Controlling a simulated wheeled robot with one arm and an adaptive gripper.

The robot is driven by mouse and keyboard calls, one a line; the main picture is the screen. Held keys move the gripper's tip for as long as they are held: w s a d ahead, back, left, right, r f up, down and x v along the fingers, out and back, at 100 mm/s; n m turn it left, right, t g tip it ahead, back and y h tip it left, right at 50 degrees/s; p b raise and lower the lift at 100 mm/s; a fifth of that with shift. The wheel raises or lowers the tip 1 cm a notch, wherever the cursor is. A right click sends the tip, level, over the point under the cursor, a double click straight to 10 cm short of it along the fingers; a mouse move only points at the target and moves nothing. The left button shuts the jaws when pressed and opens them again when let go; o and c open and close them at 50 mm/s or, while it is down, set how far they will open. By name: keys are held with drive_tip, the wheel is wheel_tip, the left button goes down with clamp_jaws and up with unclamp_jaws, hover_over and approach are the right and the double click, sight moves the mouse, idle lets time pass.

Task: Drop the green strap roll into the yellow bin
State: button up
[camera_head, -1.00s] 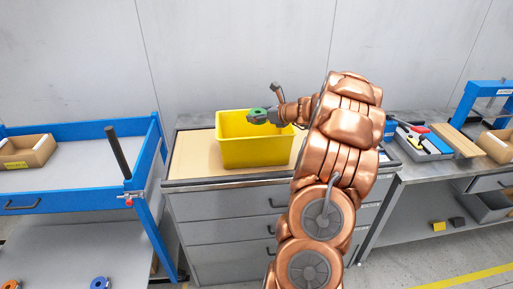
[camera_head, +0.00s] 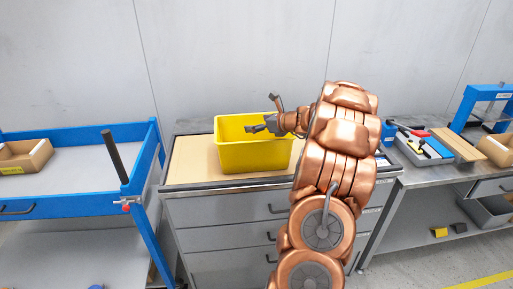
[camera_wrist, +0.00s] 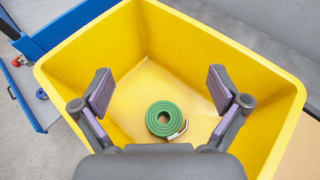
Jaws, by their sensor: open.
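The green strap roll (camera_wrist: 165,119) lies on the floor of the yellow bin, as my wrist view shows. The bin's walls hide it in the head view. The yellow bin (camera_head: 250,159) stands upright on the grey drawer cabinet; it also fills most of the wrist view (camera_wrist: 190,35). My gripper (camera_head: 257,129) is over the bin's opening. In the wrist view its two fingers (camera_wrist: 160,92) are spread wide with nothing between them, apart from the roll, which lies below them.
The drawer cabinet's top (camera_head: 190,163) is bare left of the bin. A blue trolley (camera_head: 75,195) with a cardboard box (camera_head: 25,155) and a dark upright handle (camera_head: 116,155) stands at left. A tray of tools (camera_head: 425,150) lies on the right bench.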

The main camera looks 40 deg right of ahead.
drive_tip(key=v, duration=1.2)
idle(0.5)
drive_tip(key=s+a+f+n+g+y, duration=0.1)
drive_tip(key=a+n+g+y, duration=0.25)
drive_tip(key=a+n, duration=1.05)
drive_tip(key=s+a+n+g+y, duration=0.1)
drive_tip(key=a+n+g+y, duration=0.3)
drive_tip(key=a, duration=2)
drive_tip(key=s+a+f+n+g+h, duration=0.2)
drive_tip(key=s+a+n+g+h, duration=0.25)
drive_tip(key=s+a+n, duration=0.4)
drive_tip(key=s+f+n+g+h, duration=0.1)
drive_tip(key=s+n, duration=0.3)
drive_tip(key=s, duration=0.4)
drive_tip(key=s+d+f+n+g+h, duration=0.1)
drive_tip(key=s+n+g+h, duration=0.1)
drive_tip(key=s, duration=0.7)
drive_tip(key=shift+d+f+n+h, duration=0.3)
drive_tip(key=shift+n+h, duration=0.3)
drive_tip(key=shift+n, duration=0.65)
